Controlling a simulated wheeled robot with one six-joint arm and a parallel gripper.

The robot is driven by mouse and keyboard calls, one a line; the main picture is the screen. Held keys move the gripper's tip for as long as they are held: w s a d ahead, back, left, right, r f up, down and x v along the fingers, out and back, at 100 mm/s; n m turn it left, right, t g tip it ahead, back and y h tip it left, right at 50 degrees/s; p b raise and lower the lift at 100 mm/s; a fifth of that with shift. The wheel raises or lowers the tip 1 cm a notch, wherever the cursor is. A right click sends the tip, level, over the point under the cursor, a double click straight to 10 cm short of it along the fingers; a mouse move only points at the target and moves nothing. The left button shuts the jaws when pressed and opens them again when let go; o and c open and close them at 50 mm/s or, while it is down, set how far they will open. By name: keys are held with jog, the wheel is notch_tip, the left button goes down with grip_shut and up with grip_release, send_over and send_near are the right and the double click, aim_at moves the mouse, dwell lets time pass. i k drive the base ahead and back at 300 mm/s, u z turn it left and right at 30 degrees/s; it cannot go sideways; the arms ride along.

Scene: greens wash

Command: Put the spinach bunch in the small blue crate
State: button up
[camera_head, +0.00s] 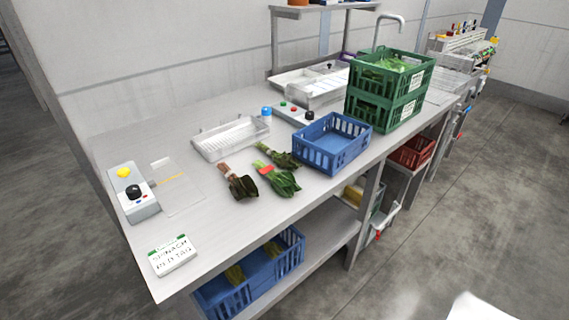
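Three leafy bunches lie close together on the metal table. The one at the front right, a green bunch (284,186) with a red tag or band, matches the card that seems to read "SPINACH RED TAG", so I take it as the spinach bunch. A darker bunch (241,185) with reddish stems lies to its left. Another green bunch (280,156) lies just behind it. The small blue crate (333,158) stands on the table to the right of the bunches; what I see of its inside looks empty. My gripper is not in view.
The card (172,256) lies at the table's front corner. Stacked green crates (384,111) with greens stand right of the blue crate. A clear tray (231,139) lies behind the bunches, a control box (135,195) at left. Blue crates (247,284) sit on the lower shelf.

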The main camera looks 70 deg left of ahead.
aim_at(332, 142)
jog(key=u, duration=0.6)
jog(key=i, duration=1.05)
jog(key=u, duration=1.55)
jog(key=i, duration=0.5)
jog(key=u, duration=0.35)
